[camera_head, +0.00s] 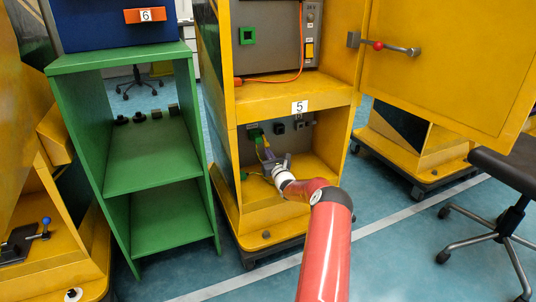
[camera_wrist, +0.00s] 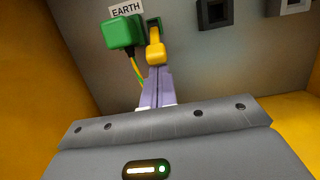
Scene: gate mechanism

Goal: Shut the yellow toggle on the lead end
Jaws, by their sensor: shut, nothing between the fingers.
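In the wrist view the yellow toggle (camera_wrist: 155,50) sits on the right side of the green lead end (camera_wrist: 119,33), at the wall below the EARTH label (camera_wrist: 126,10). A yellow-green lead hangs from the lead end. The fingers of my gripper (camera_wrist: 156,72) are shut together with nothing between them. Their tips are just below the toggle in the picture; I cannot tell if they touch it. In the head view my gripper (camera_head: 268,157) reaches into the lower compartment of cabinet 5, and the green lead end (camera_head: 255,135) shows small behind it.
Dark square sockets (camera_wrist: 214,12) sit on the back wall right of the toggle. The yellow side walls of the cabinet (camera_head: 297,101) enclose the space. An open yellow door (camera_head: 450,60) stands upper right, a green shelf (camera_head: 150,160) left, and a chair (camera_head: 505,175) right.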

